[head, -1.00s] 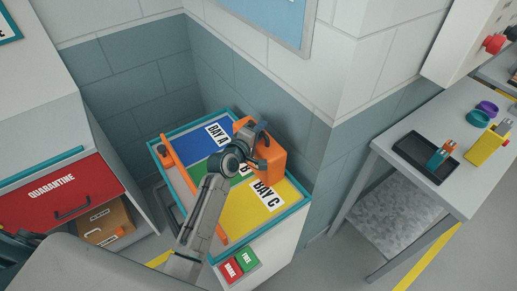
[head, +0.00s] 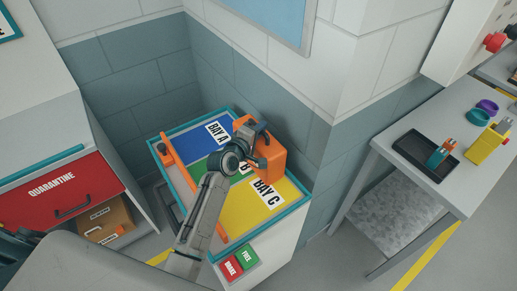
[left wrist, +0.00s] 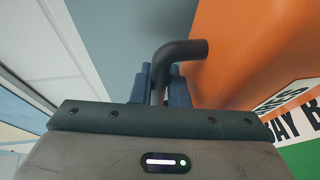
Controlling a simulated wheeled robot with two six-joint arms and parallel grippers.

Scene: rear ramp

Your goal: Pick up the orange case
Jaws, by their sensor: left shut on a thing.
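The orange case (head: 268,158) stands on the bay table around the border of the green and yellow bays, at their far end. It also fills the upper right of the left wrist view (left wrist: 262,45). My left gripper (head: 262,135) is at the upper left side of the case. In the left wrist view its fingers (left wrist: 164,85) are shut on the dark bent handle (left wrist: 185,50) of the case. Whether the case's base touches the table is hard to tell. My right gripper is not in view.
The bay table has blue BAY A (head: 207,135), green and yellow BAY C (head: 245,205) areas inside a teal rim. A wall corner stands close behind it.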

